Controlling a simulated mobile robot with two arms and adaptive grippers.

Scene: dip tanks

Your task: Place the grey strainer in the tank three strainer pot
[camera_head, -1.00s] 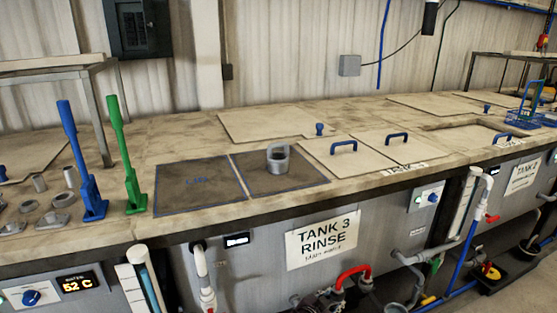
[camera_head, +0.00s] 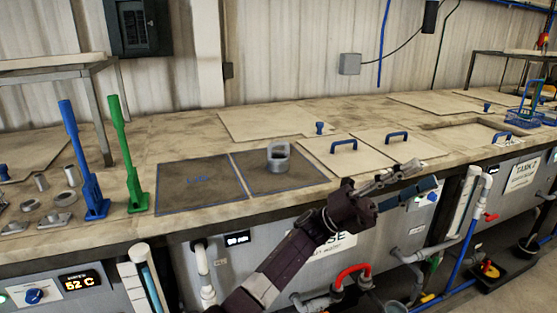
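I cannot pick out a separate strainer pot for tank three. Tank three's front (camera_head: 270,240) is below the mats, its sign partly hidden by my arm. My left gripper (camera_head: 428,175) is in front of the bench edge, right of and nearer than the grey piece. Its fingers are apart, pointing right, with nothing between them. My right gripper is not in view.
Two lids with blue handles (camera_head: 344,145) lie right of the mats. A blue paddle (camera_head: 80,160) and a green paddle (camera_head: 127,155) stand at left, beside several grey metal parts (camera_head: 61,219). A blue wire basket (camera_head: 524,117) is at far right. The left mat (camera_head: 200,190) is empty.

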